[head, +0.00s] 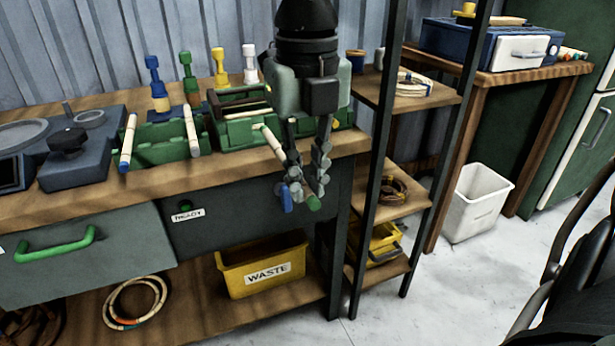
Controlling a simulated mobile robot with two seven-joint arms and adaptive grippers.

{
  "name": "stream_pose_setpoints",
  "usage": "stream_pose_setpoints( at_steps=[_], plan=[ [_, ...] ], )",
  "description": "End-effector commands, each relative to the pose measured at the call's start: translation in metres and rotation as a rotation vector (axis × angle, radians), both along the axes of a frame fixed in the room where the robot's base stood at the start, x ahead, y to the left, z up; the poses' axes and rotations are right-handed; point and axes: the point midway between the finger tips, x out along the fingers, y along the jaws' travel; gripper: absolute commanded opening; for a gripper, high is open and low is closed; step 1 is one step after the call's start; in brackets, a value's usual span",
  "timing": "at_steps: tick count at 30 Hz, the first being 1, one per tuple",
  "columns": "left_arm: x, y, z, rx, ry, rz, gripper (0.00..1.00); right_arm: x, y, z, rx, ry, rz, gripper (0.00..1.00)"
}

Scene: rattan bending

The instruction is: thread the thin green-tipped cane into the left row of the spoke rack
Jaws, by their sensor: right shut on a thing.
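My right gripper (302,190) points down in front of the bench's front edge, near its right end. It is shut on a pale cane (270,139), which slants from above the bench down to the right through the fingers. A green tip (314,203) shows at the fingertips. A blue piece (286,198) shows beside it; I cannot tell what it belongs to. A green rack-like holder (165,150) stands on the bench to the left, with pale canes (128,142) leaning at its sides. I cannot tell its rows apart. My left gripper is not in view.
A green box (232,132) stands behind the cane. Upright tools with blue, green, yellow and white handles line the bench's back. A grey machine (80,150) is at the left. A black-framed shelf (400,205) stands close on the right. A yellow waste bin (262,270) is below.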

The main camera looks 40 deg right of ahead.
Motion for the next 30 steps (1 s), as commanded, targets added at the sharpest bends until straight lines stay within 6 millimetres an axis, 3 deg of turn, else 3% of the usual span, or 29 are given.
stream_pose_setpoints(
  at_steps=[30],
  plan=[
    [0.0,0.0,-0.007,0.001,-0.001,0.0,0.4,0.014,-0.004,-0.002,-0.001,0.0,0.0,0.0]
  ],
)
